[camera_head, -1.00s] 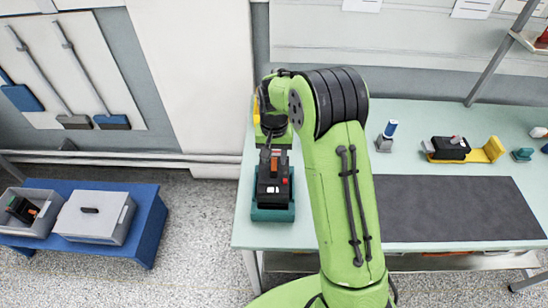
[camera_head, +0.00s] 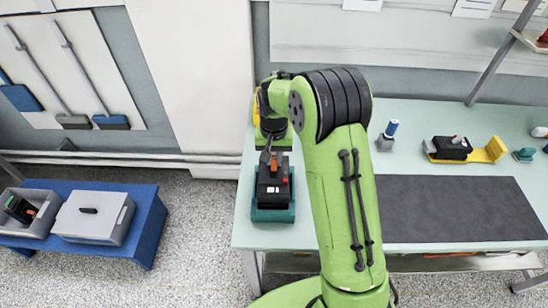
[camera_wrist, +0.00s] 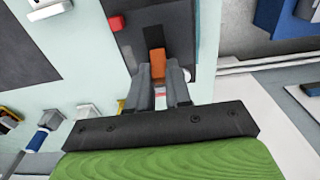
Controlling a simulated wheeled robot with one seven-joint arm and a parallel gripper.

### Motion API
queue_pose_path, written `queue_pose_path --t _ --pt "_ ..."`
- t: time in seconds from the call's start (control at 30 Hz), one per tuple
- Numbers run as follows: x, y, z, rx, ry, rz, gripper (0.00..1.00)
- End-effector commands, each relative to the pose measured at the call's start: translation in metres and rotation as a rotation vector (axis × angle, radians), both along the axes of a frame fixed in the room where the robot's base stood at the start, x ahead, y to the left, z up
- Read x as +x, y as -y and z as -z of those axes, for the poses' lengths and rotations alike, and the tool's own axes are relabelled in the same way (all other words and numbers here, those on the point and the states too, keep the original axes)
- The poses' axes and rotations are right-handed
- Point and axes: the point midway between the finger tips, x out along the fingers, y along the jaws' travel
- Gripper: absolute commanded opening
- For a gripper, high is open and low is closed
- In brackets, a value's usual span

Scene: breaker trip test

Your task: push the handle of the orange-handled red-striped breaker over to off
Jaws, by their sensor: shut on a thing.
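The breaker (camera_head: 268,191) is a black block in a teal holder (camera_head: 273,215) at the left end of the bench. Its orange handle (camera_wrist: 158,66) shows clearly in the wrist view, with a small red-and-white striped patch (camera_wrist: 160,95) beside its base, between my fingers. My gripper (camera_wrist: 158,76) is shut on the orange handle, one dark finger on each side. In the head view my wrist hides the back of the breaker, and the fingers are too small to make out well. The handle's exact tilt is hard to tell.
A red button (camera_wrist: 116,23) sits on the breaker's face. A dark mat (camera_head: 450,208) lies to the right, with another black device on a yellow stand (camera_head: 488,151) behind it. A blue low table (camera_head: 147,225) is at left.

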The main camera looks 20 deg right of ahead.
Motion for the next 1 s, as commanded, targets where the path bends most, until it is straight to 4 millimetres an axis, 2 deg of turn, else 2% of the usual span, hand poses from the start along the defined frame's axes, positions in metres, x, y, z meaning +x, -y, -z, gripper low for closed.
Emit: queue_pose_path --t 0.27,1.0 --pt "-0.010 -0.004 0.006 -0.053 0.172 -0.002 0.00" --pt "-0.048 -0.016 0.013 -0.253 0.793 -0.003 0.00"
